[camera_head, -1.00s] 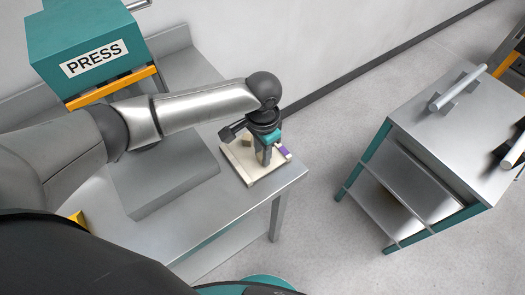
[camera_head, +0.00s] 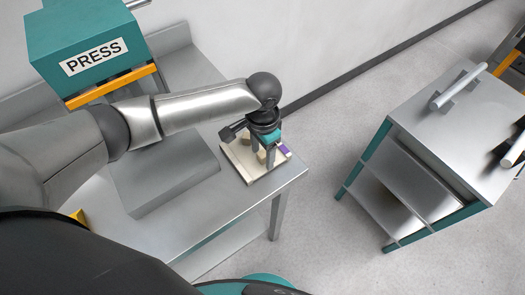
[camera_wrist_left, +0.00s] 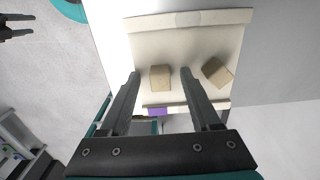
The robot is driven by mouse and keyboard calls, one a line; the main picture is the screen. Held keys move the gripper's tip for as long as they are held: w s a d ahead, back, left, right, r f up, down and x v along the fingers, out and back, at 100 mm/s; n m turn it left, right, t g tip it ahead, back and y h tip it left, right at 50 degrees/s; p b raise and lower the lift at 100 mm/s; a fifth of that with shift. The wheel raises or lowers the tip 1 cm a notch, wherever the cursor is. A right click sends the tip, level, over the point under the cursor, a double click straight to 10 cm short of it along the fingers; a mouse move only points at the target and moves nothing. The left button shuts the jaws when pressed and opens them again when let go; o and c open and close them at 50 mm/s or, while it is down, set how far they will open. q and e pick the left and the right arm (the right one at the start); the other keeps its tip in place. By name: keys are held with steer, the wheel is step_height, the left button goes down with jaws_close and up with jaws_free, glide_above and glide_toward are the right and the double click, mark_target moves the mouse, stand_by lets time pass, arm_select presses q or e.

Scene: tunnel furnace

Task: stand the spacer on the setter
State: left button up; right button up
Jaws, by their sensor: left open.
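The setter (camera_head: 238,168) is a cream plate with raised edges, lying at the front right corner of the steel table. It also shows in the left wrist view (camera_wrist_left: 190,45). One tan block, the spacer (camera_wrist_left: 161,77), stands on it between my left fingers, with a gap on each side. A second tan block (camera_wrist_left: 217,72) sits turned on the setter, beside the right finger in that view. My left gripper (camera_head: 264,160) is open, pointing down over the setter. My right gripper (camera_wrist_left: 20,26) shows small at the left wrist view's upper left, its fingers apart.
A low grey slab (camera_head: 165,180) lies on the table left of the setter. The teal press (camera_head: 85,45) stands at the back left. A steel cart (camera_head: 455,130) with rods on top stands across the aisle. A purple mark (camera_wrist_left: 158,111) is at the setter's edge.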

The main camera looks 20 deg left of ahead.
arm_select(q)
step_height(320, 180, up, 15)
steer(key=p, duration=0.2)
steer(key=shift+p, duration=0.4)
